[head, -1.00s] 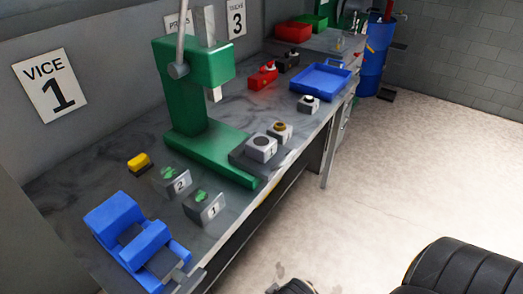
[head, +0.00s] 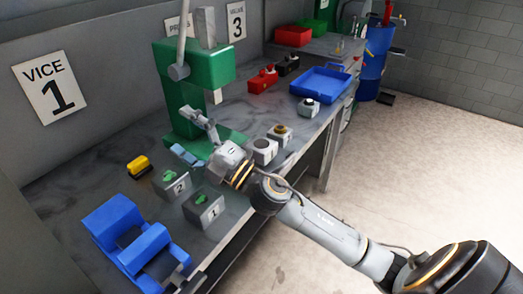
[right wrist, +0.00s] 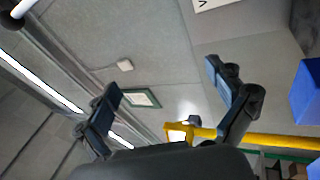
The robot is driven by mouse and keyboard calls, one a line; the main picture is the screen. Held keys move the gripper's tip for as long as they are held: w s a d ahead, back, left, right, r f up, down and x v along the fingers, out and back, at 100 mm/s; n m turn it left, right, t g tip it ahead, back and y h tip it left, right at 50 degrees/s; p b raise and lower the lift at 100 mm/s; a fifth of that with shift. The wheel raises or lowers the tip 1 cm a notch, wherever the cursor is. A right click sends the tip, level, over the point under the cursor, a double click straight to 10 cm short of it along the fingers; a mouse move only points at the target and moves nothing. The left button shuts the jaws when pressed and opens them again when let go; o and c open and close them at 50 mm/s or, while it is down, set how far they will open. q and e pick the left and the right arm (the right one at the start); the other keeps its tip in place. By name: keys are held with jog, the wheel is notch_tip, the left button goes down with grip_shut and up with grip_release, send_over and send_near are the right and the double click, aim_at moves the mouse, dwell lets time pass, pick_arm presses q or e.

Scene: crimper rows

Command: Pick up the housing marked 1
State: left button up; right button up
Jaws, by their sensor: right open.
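The housing marked 1 (head: 204,210) is a grey box with a green piece on top and a white "1" label on its front. It stands upright on the bench (head: 75,170), right of the blue vice (head: 125,235). My right gripper (head: 190,136) is open and empty, above the bench, beyond the housing and in front of the green press. Its spread fingers also show in the right wrist view (right wrist: 165,102), with no housing between them. My left gripper is not in view.
A similar housing marked 2 (head: 173,184) stands close behind, with a yellow block (head: 138,166) near it. The green press (head: 187,95) rises behind my gripper. Pale boxes (head: 264,150) stand right of my wrist. A blue tray (head: 320,84) lies farther along the bench.

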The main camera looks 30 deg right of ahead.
jog(key=a+n+g+y, duration=0.4)
jog(key=n+g+y, duration=0.3)
jog(key=n, duration=0.6)
jog(key=n+g+h, duration=0.4)
jog(key=g+h, duration=0.5)
jog(key=h, duration=0.8)
send_near(263, 144)
jog(key=shift+y, duration=0.3)
jog(key=p+x, duration=0.1)
jog(key=x, duration=0.5)
jog(key=shift+s+p, duration=0.2)
jog(key=shift+p, duration=0.15)
jog(key=p+x, duration=0.1)
jog(key=x, duration=0.1)
jog(key=p+x, duration=0.1)
jog(key=x, duration=0.2)
jog(key=shift+w+d+r, duration=0.1)
jog(key=shift+w+d, duration=0.05)
jog(key=shift+d, duration=0.1)
jog(key=shift+w+f, duration=0.1)
jog(key=shift+f, duration=0.15)
jog(key=c, duration=1.6)
jog(key=shift+r+t, duration=0.15)
jog(key=shift+t, duration=0.15)
jog(key=c, duration=0.3)
